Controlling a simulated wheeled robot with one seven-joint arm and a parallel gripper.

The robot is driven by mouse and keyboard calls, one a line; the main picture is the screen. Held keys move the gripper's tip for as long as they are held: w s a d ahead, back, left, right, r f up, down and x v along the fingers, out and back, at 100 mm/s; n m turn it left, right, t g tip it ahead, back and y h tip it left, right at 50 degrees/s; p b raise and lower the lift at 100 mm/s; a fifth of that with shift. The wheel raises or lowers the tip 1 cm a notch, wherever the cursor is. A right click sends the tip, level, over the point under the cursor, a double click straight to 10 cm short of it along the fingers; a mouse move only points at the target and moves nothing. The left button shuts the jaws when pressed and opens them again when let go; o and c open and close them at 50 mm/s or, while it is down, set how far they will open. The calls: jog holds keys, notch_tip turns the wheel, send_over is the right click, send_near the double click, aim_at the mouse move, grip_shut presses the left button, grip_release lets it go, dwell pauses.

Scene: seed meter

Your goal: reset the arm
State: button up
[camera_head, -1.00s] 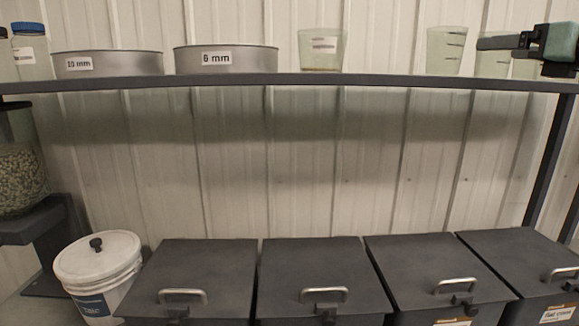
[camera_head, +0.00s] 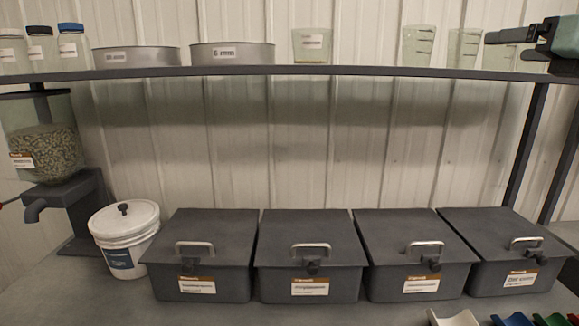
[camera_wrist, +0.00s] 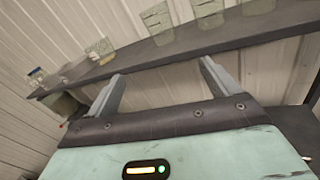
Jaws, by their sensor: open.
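My gripper (camera_head: 497,37) shows at the upper right of the head view, in front of the right end of the shelf. In the wrist view my gripper (camera_wrist: 158,82) has its two grey fingers spread wide apart. Nothing is between the fingers, so it is open and empty. Part of my arm runs off the right edge of the head view.
A dark shelf (camera_head: 300,71) holds jars, sieves (camera_head: 232,54) and clear beakers (camera_head: 417,45). Below stand several lidded grey bins (camera_head: 310,240), a white bucket (camera_head: 125,235) and a seed dispenser (camera_head: 45,150). Coloured scoops (camera_head: 553,320) lie at the lower right.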

jog(key=s+a+f+m+g+h, duration=0.3)
jog(key=a+f+m+g, duration=0.3)
jog(key=a+f+m, duration=1.25)
jog(key=s+a+f+m+g, duration=0.2)
jog(key=s+f+m+g, duration=0.1)
jog(key=s+f, duration=0.3)
jog(key=s+a+f+m+g+h, duration=0.1)
jog(key=s+f+m+g, duration=0.3)
jog(key=s, duration=0.7)
jog(key=s+a+f+m+g, duration=0.3)
jog(key=s+f+m+g, duration=0.1)
jog(key=s+f, duration=0.4)
jog(key=shift+s+h, duration=0.3)
jog(key=shift+s, duration=0.2)
